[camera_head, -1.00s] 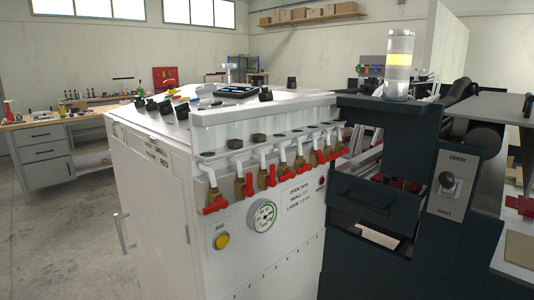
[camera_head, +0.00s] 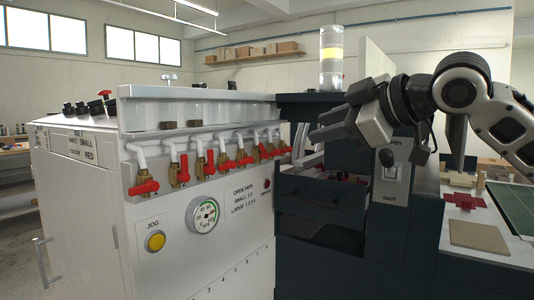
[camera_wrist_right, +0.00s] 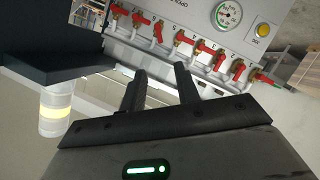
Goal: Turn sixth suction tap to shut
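A row of several suction taps with red handles runs along the white machine's front (camera_head: 165,225). Some handles lie across their brass bodies and others hang along them. Counting from the left, the sixth tap (camera_head: 266,152) seems to be near the right end of the row; its handle is small and its angle unclear. The row also shows upside down in the right wrist view, with a red handle (camera_wrist_right: 158,33) ahead of the fingers. My right gripper (camera_head: 328,128) is right of the row, apart from the taps; its fingers (camera_wrist_right: 160,70) are open and empty. My left gripper is out of view.
A pressure gauge (camera_head: 203,215) and a yellow jog button (camera_head: 155,241) sit below the taps. A dark cabinet (camera_head: 320,205) with an open/shut switch (camera_head: 393,172) adjoins on the right. A signal lamp (camera_head: 331,60) stands on it. Free air lies before the panel.

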